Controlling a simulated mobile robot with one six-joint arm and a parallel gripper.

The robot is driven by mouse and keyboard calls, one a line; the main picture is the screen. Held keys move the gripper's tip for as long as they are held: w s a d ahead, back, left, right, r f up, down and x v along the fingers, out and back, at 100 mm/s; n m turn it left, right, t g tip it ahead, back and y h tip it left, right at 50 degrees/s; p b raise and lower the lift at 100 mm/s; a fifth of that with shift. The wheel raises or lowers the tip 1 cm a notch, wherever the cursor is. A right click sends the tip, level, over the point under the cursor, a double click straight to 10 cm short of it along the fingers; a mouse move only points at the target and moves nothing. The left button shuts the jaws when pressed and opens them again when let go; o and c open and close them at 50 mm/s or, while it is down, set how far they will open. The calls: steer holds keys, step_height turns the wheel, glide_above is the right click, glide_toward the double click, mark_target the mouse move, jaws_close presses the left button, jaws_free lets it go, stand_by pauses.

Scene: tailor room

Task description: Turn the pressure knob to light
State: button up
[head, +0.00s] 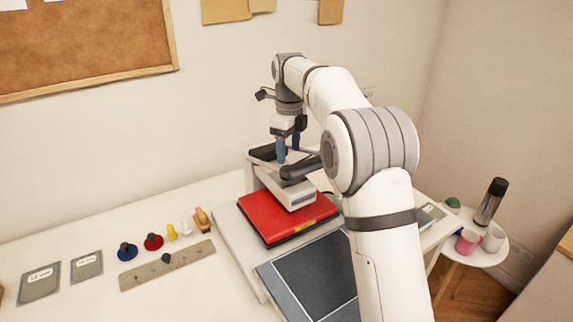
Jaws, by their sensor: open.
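A heat press stands on the white table, with a red plate (283,216) under a light grey head (290,191). A black lever (302,169) lies across the top of the head. A dark part (265,154) shows at the back of the press, just left of the fingers. I cannot make out the pressure knob or its setting for sure; it may be partly hidden by the fingers. My gripper (288,153) points down above the press, its blue fingers apart and close to the top of the machine. I cannot tell whether they touch it.
A dark pad (318,273) lies in front of the press. Left of it are a strip (167,264), several coloured pieces and two grey cards (40,283). A round side table (478,255) at right holds cups and a flask (490,203). My arm blocks part of the view.

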step_height(320, 180, down, 6)
steer(key=shift+s+a+r+p, duration=0.1)
steer(key=shift+s+p, duration=0.05)
steer(key=shift+p, duration=0.2)
steer(key=shift+c, duration=0.3)
steer(key=c, duration=0.9)
steer(key=shift+a, duration=0.2)
steer(key=shift+d, duration=0.1)
